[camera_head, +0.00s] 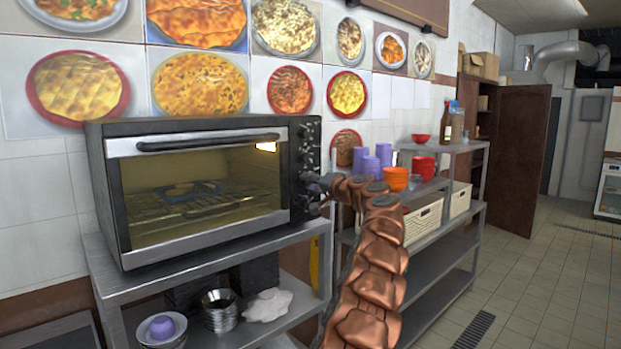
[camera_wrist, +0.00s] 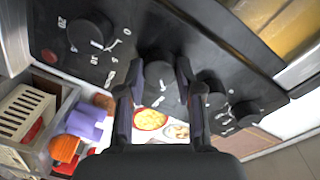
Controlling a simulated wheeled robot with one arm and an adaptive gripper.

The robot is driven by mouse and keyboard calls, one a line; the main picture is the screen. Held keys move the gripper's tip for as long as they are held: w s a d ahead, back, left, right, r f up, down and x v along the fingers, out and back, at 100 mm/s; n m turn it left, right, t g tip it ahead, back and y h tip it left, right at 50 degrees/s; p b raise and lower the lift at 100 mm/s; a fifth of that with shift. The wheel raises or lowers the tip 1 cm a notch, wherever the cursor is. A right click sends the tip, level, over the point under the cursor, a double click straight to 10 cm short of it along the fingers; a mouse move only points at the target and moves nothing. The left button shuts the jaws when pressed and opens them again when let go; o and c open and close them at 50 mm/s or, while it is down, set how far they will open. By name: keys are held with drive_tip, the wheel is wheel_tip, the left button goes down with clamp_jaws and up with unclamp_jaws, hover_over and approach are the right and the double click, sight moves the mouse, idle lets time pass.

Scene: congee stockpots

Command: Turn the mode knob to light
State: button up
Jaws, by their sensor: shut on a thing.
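The toaster oven (camera_head: 125,200) stands on a metal shelf, door closed, with a lamp glowing inside. Its dark control panel (camera_head: 306,138) with a column of knobs is on the right side of the front. My gripper (camera_head: 322,186) is at the lower part of this panel, and my arm hides some of it. In the wrist view, my gripper (camera_wrist: 160,84) has one finger on each side of a black knob (camera_wrist: 158,68) and is shut on it. The fingers cover part of the knob and its markings. I cannot read whether this is the mode knob or where it points.
Another knob with numbers (camera_wrist: 90,32) lies on one side of the held knob, and further knobs (camera_wrist: 246,112) on the other, close to my fingers. Purple cups (camera_head: 383,155), orange bowls (camera_head: 396,179) and a crate (camera_head: 424,221) are on the shelving behind my arm. Floor on the right is clear.

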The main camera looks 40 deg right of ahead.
drive_tip(key=shift+d+r+m, duration=0.1)
drive_tip(key=shift+m, duration=0.3)
drive_tip(key=o, duration=1.2)
drive_tip(key=shift+c, duration=0.2)
drive_tip(key=shift+s, duration=0.15)
drive_tip(key=s, duration=1.1)
drive_tip(key=shift+s+a+r, duration=0.15)
drive_tip(key=shift+s+a, duration=0.2)
